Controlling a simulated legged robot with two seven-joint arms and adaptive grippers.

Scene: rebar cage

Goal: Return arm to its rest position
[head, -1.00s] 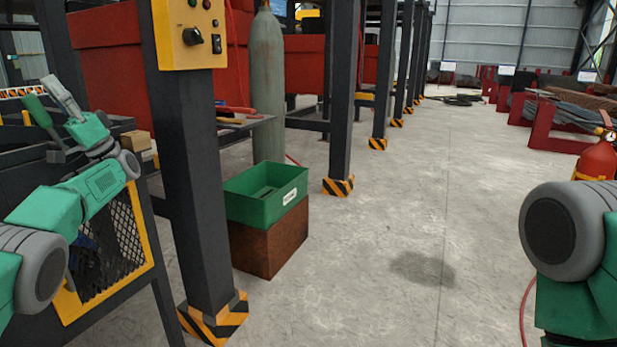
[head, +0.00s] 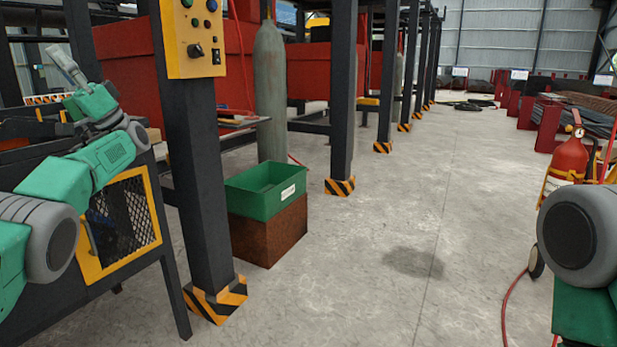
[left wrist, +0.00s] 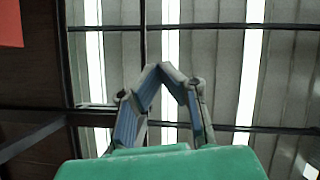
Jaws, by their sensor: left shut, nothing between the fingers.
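My left gripper (head: 64,62) is raised at the upper left of the head view, its grey fingers pointing up. In the left wrist view its fingertips (left wrist: 158,68) meet, with nothing held between them. My left arm (head: 95,165) is bent upward beside the dark bench. Part of my right arm (head: 575,235) shows at the right edge. My right gripper is out of view.
A dark post (head: 200,190) with a yellow control box (head: 195,40) stands near my left arm. Beyond it, a green bin (head: 265,192) sits on a brown block (head: 265,235). A red fire extinguisher (head: 568,160) and hose are at right. The middle floor is clear.

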